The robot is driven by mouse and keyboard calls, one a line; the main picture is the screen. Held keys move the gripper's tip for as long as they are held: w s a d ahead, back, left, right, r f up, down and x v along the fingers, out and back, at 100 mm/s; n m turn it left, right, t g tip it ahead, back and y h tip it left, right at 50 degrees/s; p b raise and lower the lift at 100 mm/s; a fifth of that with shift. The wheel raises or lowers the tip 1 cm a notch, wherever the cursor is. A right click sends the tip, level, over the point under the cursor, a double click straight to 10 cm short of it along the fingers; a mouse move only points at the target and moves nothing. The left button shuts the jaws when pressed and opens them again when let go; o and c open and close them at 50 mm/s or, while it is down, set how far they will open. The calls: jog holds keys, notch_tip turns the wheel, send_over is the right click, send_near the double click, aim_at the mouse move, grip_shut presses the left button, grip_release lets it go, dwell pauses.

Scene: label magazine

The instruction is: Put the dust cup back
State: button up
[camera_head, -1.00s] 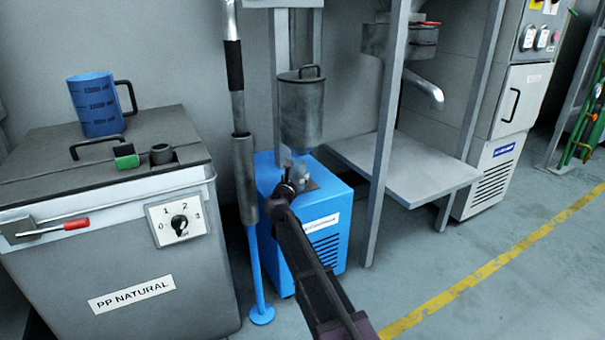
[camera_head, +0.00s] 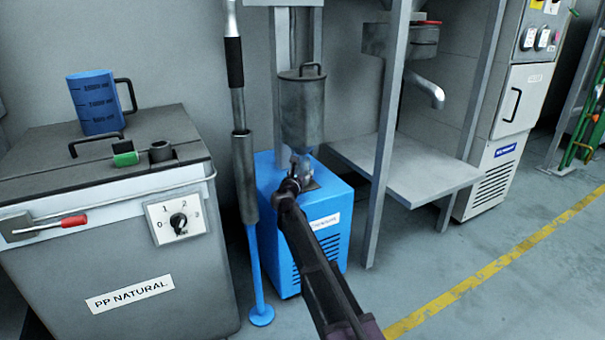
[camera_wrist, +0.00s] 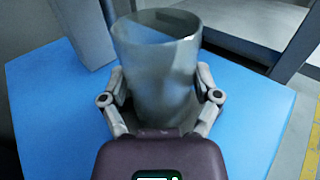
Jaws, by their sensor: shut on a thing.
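The dust cup (camera_wrist: 157,65) is a clear, greyish cup with an open round rim. It stands between the two fingers of my gripper (camera_wrist: 160,82) in the wrist view, and they are shut on its sides. In the head view the cup (camera_head: 303,165) shows small, just under the grey metal canister (camera_head: 302,112), above the blue unit. My gripper (camera_head: 293,180) partly hides it there. I cannot tell whether the cup's rim touches the canister's underside.
The blue unit (camera_head: 325,207) stands below the cup. A grey lance with a blue foot (camera_head: 255,275) stands close to its left. A grey frame post (camera_head: 383,150) and shelf (camera_head: 410,170) are to the right. A grey bin (camera_head: 120,240) stands at far left.

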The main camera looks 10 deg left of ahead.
jog(key=shift+f, duration=0.15)
jog(key=o, duration=1)
jog(key=shift+r, duration=0.2)
jog(key=s, duration=0.4)
jog(key=s+a, duration=0.1)
jog(key=s, duration=0.3)
jog(key=s+a, duration=0.1)
jog(key=s, duration=0.2)
jog(key=shift+s+a, duration=0.15)
jog(key=shift+s, duration=0.25)
